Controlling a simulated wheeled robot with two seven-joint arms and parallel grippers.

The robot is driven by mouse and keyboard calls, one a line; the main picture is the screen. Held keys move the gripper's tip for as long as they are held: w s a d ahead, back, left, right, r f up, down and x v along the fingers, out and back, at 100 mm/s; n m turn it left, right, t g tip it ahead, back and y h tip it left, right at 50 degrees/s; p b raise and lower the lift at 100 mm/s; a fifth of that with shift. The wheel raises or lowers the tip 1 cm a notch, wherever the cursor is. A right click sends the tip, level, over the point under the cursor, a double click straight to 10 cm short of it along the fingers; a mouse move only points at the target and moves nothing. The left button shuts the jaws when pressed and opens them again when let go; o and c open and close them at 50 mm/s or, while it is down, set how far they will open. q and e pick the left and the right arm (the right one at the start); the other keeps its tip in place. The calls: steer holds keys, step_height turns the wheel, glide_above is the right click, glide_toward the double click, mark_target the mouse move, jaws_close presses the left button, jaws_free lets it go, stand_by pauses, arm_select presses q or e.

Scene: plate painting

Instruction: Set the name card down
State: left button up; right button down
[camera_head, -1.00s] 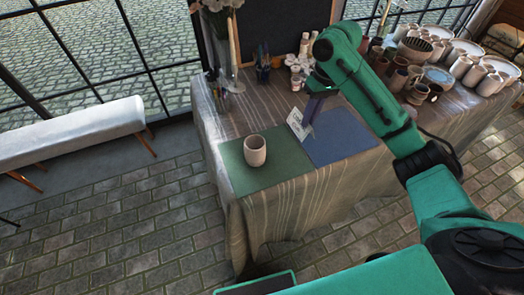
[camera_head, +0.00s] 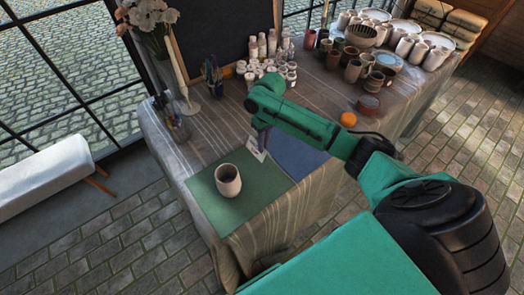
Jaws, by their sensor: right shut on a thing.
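The white name card (camera_head: 256,151) shows small at the back, near where the green mat (camera_head: 255,200) and the blue mat (camera_head: 305,164) meet. My right gripper (camera_head: 262,140) comes from above and is shut on the card; its fingers are partly hidden by my green arm. I cannot tell whether the card's lower edge touches the table. A pale cup (camera_head: 228,181) stands upright on the green mat, in front and to the left of the card. My left gripper is not in view.
Paint jars and bottles (camera_head: 272,65) stand behind my arm. Several mugs and plates (camera_head: 390,40) fill the far right. The striped cloth (camera_head: 200,150) is bare left of the card.

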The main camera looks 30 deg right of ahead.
step_height(320, 180, down, 4)
steer(key=shift+s+f, duration=0.1)
steer(key=shift+f, duration=0.15)
steer(key=c, duration=0.9)
jaws_free()
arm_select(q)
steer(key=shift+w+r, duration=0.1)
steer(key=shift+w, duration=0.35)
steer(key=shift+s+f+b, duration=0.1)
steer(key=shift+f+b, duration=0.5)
arm_select(e)
step_height(320, 180, up, 12)
steer(key=d, duration=0.1)
